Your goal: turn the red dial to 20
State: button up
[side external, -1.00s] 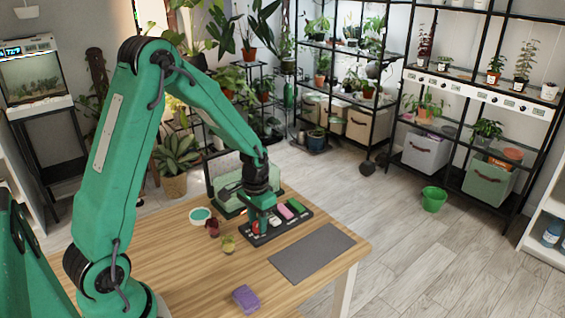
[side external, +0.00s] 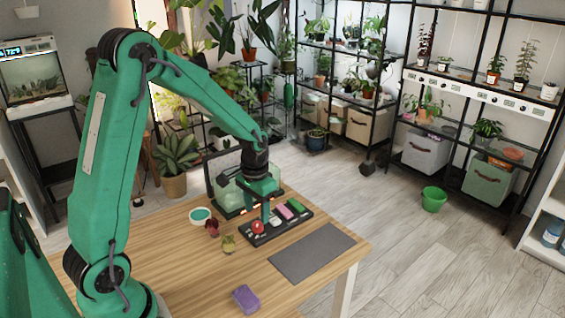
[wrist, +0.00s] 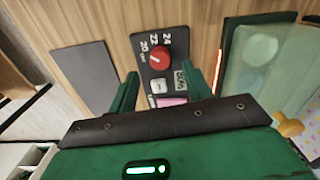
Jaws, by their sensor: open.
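The red dial (side external: 258,227) sits at the near left end of a dark control panel (side external: 290,228) on the wooden table. In the wrist view the dial (wrist: 160,57) shows from above, with white numbers including 20 and 22 beside it. A pale mark on the dial seems to point to the lower left, but I cannot tell its exact reading. My gripper (side external: 265,216) is above the panel beside the dial. In the wrist view its fingers (wrist: 163,75) are spread and empty, apart from the dial, which lies beyond their tips.
On the panel are a white switch (wrist: 158,87) and a pink button (side external: 284,212). A glass case (side external: 228,197) stands behind it. The table's front is mostly clear.

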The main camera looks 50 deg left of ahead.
aim_at(258, 225)
jog(key=shift+r, duration=1.85)
jog(key=shift+s+d+r, duration=0.1)
jog(key=shift+d+r, duration=0.05)
jog(key=shift+r, duration=0.25)
jog(key=s+d+r+m+t, duration=0.1)
jog(key=s+d+r+t, duration=0.4)
jog(key=s+d+r, duration=0.4)
jog(key=s+r, duration=0.4)
jog(key=s, duration=0.2)
jog(key=shift+s+d+r+t, duration=0.2)
jog(key=shift+s+r+t, duration=0.1)
jog(key=shift+r, duration=0.1)
